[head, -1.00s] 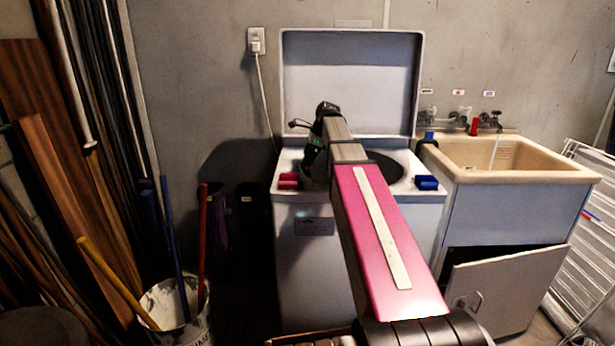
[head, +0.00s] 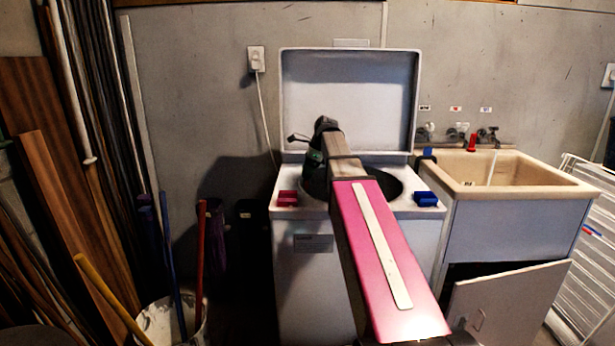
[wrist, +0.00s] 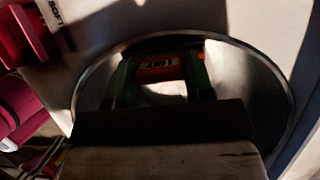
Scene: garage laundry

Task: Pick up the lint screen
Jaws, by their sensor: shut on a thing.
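The lint screen (wrist: 160,68) shows in the wrist view as a small red-orange piece with pale lettering, over the round tub opening. My gripper (wrist: 160,85) has a green finger on each side of it and is shut on it. The screen's lower part is in shadow and partly hidden by the gripper body. In the head view my gripper (head: 314,160) is at the left side of the opening of the top-loading washer (head: 310,260); its fingertips and the screen cannot be made out there. I cannot tell how far the screen is from the tub.
The washer's lid (head: 348,100) stands open behind my arm. A magenta box (head: 287,198) and a blue box (head: 426,199) sit on its top at either side. A sink (head: 570,182) stands right, its cabinet door (head: 510,300) ajar. A bucket (head: 160,318) with poles stands left.

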